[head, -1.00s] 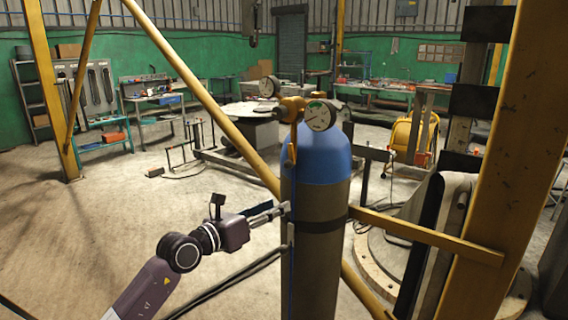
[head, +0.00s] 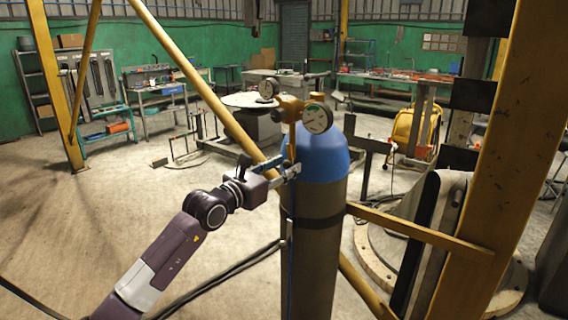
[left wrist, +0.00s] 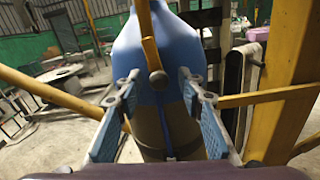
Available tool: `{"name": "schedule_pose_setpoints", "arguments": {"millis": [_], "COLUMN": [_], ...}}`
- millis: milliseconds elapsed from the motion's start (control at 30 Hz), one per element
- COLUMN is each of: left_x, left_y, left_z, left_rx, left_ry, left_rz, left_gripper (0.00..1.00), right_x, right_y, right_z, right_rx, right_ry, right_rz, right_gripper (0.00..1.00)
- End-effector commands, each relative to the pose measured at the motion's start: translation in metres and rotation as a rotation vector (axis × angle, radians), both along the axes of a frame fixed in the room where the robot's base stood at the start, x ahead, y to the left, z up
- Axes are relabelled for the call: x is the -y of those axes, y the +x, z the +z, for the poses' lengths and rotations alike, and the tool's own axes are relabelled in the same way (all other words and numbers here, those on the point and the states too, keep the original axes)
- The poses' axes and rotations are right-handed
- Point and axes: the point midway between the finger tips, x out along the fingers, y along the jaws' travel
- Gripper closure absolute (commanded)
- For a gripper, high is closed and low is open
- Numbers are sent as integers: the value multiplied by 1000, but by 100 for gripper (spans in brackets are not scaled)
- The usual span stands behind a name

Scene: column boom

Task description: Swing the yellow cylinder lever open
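The gas cylinder (head: 318,235) stands upright, with a blue top and a dull brown body. A yellow lever (head: 292,142) hangs down from the brass-yellow valve and gauge fitting at its top. My left gripper (head: 290,172) is beside the blue shoulder, at the lever's lower end. In the left wrist view the lever (left wrist: 150,52) comes down in front of the blue top, its rounded end between my open fingertips (left wrist: 160,82). The blue-padded fingers are spread to either side, with a visible gap to the lever. My right gripper is in neither view.
A diagonal yellow pole (head: 205,85) passes behind the cylinder. A thick yellow post (head: 505,165) and a horizontal yellow bar (head: 420,232) stand at the right. A dark band (head: 318,223) wraps the cylinder. Open floor (head: 90,225) lies to the left.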

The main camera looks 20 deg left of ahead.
Motion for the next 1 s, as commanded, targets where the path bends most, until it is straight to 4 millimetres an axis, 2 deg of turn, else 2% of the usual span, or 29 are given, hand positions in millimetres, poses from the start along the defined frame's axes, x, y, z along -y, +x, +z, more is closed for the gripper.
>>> {"name": "schedule_pose_setpoints", "arguments": {"millis": [267,600,767,1000], "left_x": [1,0,0,-5], "left_y": [2,2,2,3], "left_z": [0,0,-1,-5], "left_rx": [1,0,1,38], "left_ry": [-1,-1,4,97], "left_rz": [0,0,0,2], "left_gripper": [64,100,100,100], "right_x": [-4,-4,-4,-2], "right_y": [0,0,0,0], "right_z": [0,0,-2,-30], "right_rx": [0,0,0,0], "right_ry": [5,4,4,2], "right_rz": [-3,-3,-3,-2], "right_gripper": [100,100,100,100]}}
